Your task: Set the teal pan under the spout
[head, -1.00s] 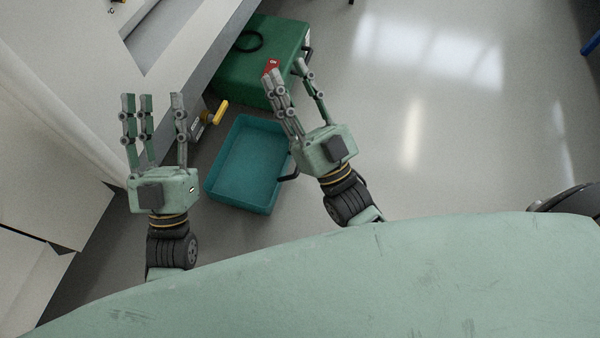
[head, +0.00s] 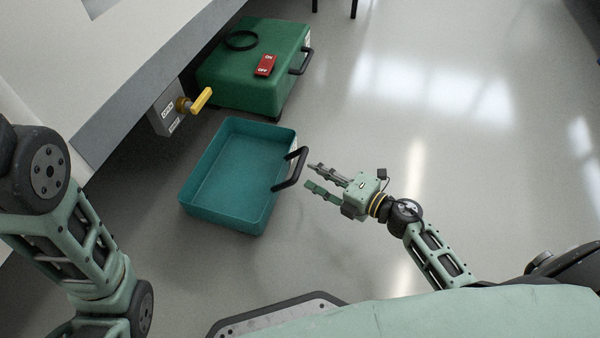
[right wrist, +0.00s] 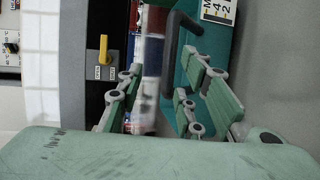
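The teal pan (head: 232,170) stands on the floor, open side up and empty. Its black handle (head: 292,170) sticks out from its right side. My right gripper (head: 310,178) is open and empty, just right of the handle, with its fingers pointing at it and a small gap between. In the right wrist view the handle (right wrist: 170,60) and the teal pan side (right wrist: 220,40) show ahead of the open fingers (right wrist: 160,98). The spout box (head: 167,112) with a yellow lever (head: 201,100) sits on the vehicle's lower side, up-left of the pan. My left gripper is out of frame.
A green case (head: 255,75) with a black ring (head: 241,40) and a red ON/OFF tag (head: 265,65) stands behind the pan. The white vehicle side (head: 60,60) bounds the left. The floor on the right is clear.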

